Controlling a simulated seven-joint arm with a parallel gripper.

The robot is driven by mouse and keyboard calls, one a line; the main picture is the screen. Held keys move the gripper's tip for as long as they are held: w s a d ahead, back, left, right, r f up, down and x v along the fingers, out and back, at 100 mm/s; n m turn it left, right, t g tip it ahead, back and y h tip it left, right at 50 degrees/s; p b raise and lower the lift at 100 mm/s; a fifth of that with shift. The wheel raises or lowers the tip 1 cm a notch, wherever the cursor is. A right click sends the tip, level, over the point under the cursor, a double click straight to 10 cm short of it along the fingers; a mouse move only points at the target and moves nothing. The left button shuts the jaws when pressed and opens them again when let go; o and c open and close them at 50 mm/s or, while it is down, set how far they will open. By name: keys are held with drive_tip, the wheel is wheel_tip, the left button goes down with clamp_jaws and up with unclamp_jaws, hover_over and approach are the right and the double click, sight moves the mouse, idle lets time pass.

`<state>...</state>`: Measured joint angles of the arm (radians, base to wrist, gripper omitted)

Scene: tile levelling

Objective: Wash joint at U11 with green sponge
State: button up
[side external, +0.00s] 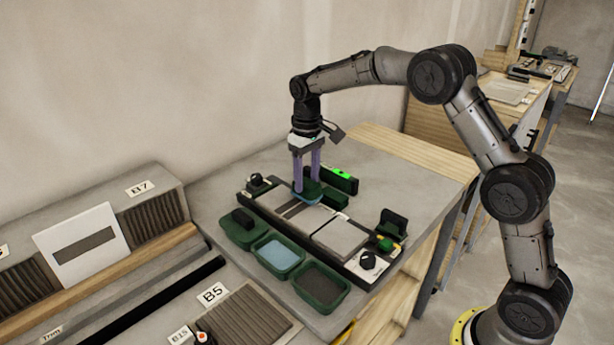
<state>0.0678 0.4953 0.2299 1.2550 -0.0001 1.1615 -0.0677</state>
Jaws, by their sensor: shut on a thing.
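In front of the frame stand a green tray with a dark block (243,229), a green tray of blue water (278,256) and a green tray of dark material (322,289). A level with a bright green display (341,179) lies behind. A black-handled tool (392,222) stands at right.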

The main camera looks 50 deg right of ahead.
drive_tip(key=shift+f, duration=0.55)
idle(0.4)
drive_tip(key=shift+a, duration=0.15)
drive_tip(key=shift+a+r, duration=0.15)
drive_tip(key=shift+a, duration=2)
drive_tip(key=shift+a, duration=0.1)
drive_tip(key=shift+a+f, duration=0.15)
drive_tip(key=shift+a, duration=0.4)
drive_tip(key=shift+a+f, duration=0.15)
drive_tip(key=shift+a, duration=0.4)
drive_tip(key=shift+a, duration=1)
drive_tip(key=shift+d+r, duration=0.25)
drive_tip(key=shift+d, duration=1)
drive_tip(key=shift+d+f, duration=0.1)
drive_tip(key=shift+d, duration=0.95)
